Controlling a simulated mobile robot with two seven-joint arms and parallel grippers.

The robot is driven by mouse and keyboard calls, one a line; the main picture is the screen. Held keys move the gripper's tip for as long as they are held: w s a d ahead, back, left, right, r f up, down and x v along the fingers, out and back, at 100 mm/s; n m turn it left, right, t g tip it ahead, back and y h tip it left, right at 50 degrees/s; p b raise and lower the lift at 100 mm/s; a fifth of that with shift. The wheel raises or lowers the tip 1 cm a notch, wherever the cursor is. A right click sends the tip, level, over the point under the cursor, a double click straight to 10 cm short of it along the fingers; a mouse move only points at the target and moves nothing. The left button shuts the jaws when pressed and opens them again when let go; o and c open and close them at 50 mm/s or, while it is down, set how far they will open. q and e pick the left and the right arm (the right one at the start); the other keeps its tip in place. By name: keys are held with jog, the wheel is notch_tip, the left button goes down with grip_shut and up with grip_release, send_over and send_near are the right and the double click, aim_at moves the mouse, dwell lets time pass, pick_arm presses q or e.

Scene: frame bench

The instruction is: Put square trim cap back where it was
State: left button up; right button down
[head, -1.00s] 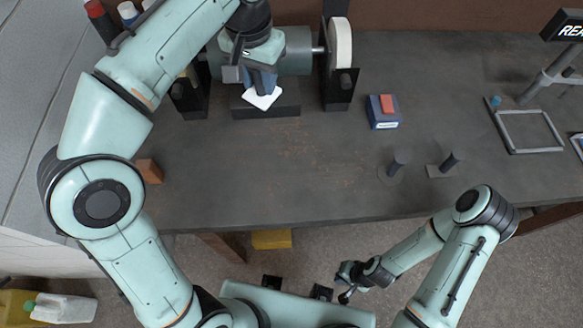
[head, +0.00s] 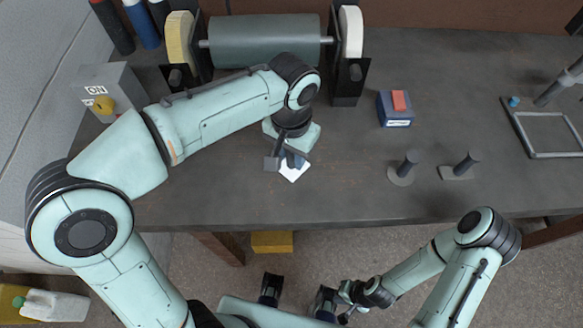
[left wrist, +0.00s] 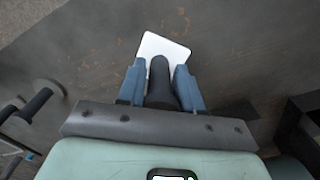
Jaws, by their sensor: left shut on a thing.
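The square trim cap, a white square plate (head: 294,172) with a dark round post (left wrist: 160,80), is in my left gripper (head: 288,160). In the left wrist view the gripper's blue fingers (left wrist: 160,88) are shut on the post, with the white plate (left wrist: 163,46) beyond the fingertips. The cap is over the middle front of the dark bench (head: 340,200); I cannot tell its height above the top. My right gripper (head: 348,297) is low in front of the bench, away from the cap; its fingers are too small to read.
To the right stand a dark post on a round base (head: 402,178) and one on a flat base (head: 458,172). Behind are a blue box with red top (head: 396,108) and a roller machine (head: 265,40). A grey frame (head: 550,153) lies far right. An ON switch box (head: 108,92) stands left.

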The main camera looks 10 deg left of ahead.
aim_at(291, 167)
pick_arm(q)
jog(key=shift+f+b, duration=0.4)
jog(key=shift+f, duration=2.4)
jog(key=shift+f, duration=0.15)
jog(key=o, duration=1.1)
jog(key=shift+r, duration=0.2)
notch_tip(291, 167, up, 12)
jog(key=shift+f+p, duration=0.1)
jog(key=shift+p, duration=1.1)
